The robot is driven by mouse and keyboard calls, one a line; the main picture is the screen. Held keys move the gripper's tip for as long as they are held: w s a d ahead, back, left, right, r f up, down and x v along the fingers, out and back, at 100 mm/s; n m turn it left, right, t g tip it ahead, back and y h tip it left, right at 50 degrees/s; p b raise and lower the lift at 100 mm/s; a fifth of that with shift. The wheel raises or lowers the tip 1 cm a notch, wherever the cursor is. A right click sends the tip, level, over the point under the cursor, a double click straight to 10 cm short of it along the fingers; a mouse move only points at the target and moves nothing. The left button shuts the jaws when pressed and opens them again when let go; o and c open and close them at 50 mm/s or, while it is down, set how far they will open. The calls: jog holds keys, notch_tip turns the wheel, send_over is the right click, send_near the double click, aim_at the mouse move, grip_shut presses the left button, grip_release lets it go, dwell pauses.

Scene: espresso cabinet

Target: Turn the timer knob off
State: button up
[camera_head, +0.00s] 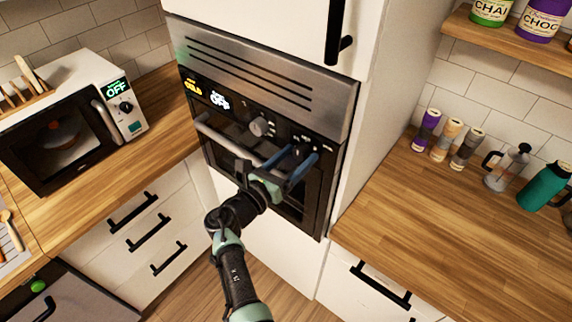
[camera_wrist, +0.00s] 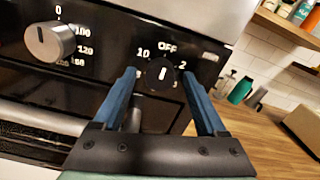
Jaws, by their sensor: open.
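The timer knob (camera_wrist: 160,73) is a black dial on the oven's dark control panel, with OFF printed above it and 10 and 2 to its sides. Its white pointer mark looks close to upright; the exact setting is hard to read. My gripper (camera_wrist: 160,75) is open, with one blue finger on each side of the knob. I cannot tell whether either finger touches it. In the head view my gripper (camera_head: 296,154) is at the right part of the oven panel, and the knob is largely hidden by it.
A silver temperature knob (camera_wrist: 48,40) sits left of the timer knob. The oven handle (camera_head: 216,138) runs below the panel. A microwave (camera_head: 75,120) stands left; a wooden counter (camera_head: 440,235) lies right.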

jog(key=b+v, duration=0.1)
jog(key=v, duration=1.1)
jog(key=shift+s+a+b, duration=0.2)
jog(key=shift+s+b, duration=0.15)
jog(key=shift+b, duration=0.05)
jog(key=w+d+r+m+t+y+b, duration=0.1)
jog(key=w+d+r+m+y+b, duration=0.15)
jog(key=r+m, duration=0.7)
jog(key=w+d+r+m+t+y+b, duration=0.1)
jog(key=w+r+m+t+y, duration=0.2)
jog(key=r+m, duration=0.65)
jog(key=s+d+r+m+t+y+b, duration=0.1)
jog(key=s+r+m+t, duration=0.3)
jog(key=s+r, duration=0.5)
jog(key=s+d+r+m+t+y+b, duration=0.1)
jog(key=s+d+r+m+t+y, duration=0.2)
jog(key=s+r+m, duration=0.5)
notch_tip(320, 180, up, 11)
jog(key=shift+s+f+t+y, duration=0.25)
jog(key=shift+s+t+y, duration=0.3)
jog(key=shift+s+t, duration=0.45)
